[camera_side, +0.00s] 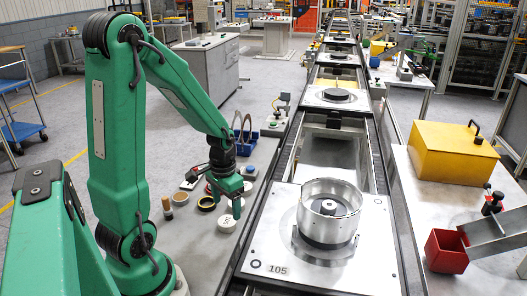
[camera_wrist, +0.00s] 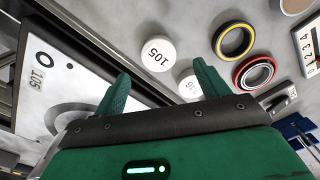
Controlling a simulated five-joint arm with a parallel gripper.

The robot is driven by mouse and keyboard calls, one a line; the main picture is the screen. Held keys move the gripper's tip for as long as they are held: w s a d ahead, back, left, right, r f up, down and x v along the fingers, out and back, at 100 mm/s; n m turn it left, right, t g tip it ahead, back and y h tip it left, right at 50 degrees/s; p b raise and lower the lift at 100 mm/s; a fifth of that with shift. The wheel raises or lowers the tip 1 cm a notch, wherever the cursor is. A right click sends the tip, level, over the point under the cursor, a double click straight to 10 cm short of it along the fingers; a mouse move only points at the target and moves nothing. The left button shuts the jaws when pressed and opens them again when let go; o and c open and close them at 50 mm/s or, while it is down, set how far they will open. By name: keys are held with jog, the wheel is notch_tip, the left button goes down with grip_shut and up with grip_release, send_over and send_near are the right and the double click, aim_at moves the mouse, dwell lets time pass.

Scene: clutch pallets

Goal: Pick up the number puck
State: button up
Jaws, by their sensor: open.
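A round white puck (camera_wrist: 158,54) marked 105 lies on the grey surface in the wrist view, just beyond the gap between my fingertips. A second white puck (camera_wrist: 187,83) lies close by, partly hidden behind my right-hand finger; its number is not fully readable. My gripper (camera_wrist: 162,68) is open, with nothing between its green fingers. In the side view my gripper (camera_side: 226,209) points down above the surface left of the conveyor. A white puck (camera_side: 226,224) shows just below the fingertips; its number is too small to read. The pallet (camera_side: 262,240) on the conveyor is marked 105.
A metal clutch housing (camera_side: 329,222) sits on the pallet. The conveyor rail (camera_side: 262,205) runs close to the right of my gripper. A yellow box (camera_side: 450,150) and red bin (camera_side: 446,255) stand farther right.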

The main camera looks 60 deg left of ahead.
aim_at(228, 220)
jog(key=shift+f, duration=0.15)
jog(key=shift+w+f, duration=0.1)
jog(key=shift+f, duration=2.35)
jog(key=c, duration=1)
